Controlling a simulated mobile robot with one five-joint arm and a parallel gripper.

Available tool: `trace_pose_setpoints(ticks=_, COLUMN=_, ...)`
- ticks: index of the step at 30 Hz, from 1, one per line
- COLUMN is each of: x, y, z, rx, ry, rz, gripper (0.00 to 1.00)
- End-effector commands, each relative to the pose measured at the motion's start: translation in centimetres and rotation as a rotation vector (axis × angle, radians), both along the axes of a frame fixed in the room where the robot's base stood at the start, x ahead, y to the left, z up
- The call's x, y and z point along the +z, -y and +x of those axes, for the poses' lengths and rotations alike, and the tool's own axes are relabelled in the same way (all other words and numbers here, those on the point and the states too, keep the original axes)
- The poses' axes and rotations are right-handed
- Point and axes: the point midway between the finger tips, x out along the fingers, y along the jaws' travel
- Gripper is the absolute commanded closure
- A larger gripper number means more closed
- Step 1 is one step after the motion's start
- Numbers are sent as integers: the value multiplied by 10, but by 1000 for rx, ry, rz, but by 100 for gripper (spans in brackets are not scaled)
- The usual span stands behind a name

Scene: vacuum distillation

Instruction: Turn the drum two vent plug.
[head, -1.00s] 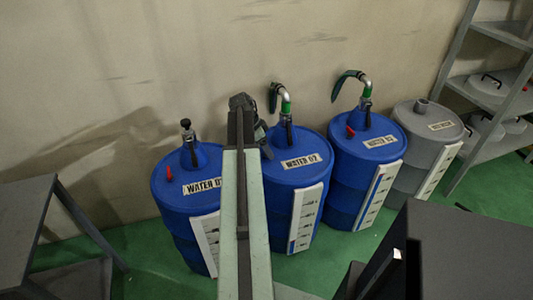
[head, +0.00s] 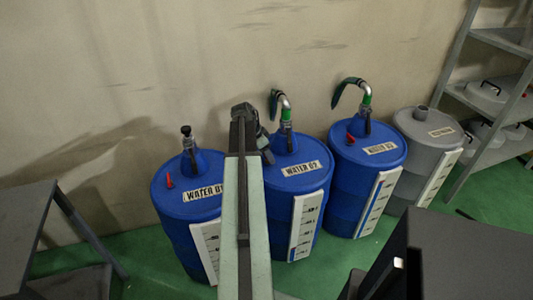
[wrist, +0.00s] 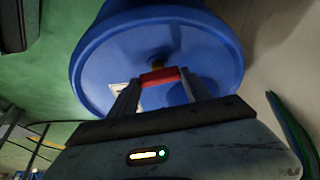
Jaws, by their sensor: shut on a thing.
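The blue drum labelled WATER 02 (head: 307,206) stands upright by the wall, second from the left, and part of its left side is behind my arm. In the wrist view its round blue top (wrist: 105,60) fills the middle. My gripper (wrist: 162,79) is shut on the red plug, with one finger at each end. In the head view the plug is hidden by my arm and wrist, at the left of the drum's top.
The WATER 01 drum (head: 190,213) stands left, with its own red plug. Another blue drum (head: 350,190) and a grey drum (head: 405,160) stand right. A curved pipe with green hose (head: 285,104) rises from drum two. Shelves (head: 495,95) are at the far right.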

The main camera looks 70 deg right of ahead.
Motion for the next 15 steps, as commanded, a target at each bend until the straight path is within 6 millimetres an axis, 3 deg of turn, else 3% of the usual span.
trace_pose_setpoints(ticks=15, x=0, y=-3, z=-1, rx=480, ry=5, rz=-3, gripper=84)
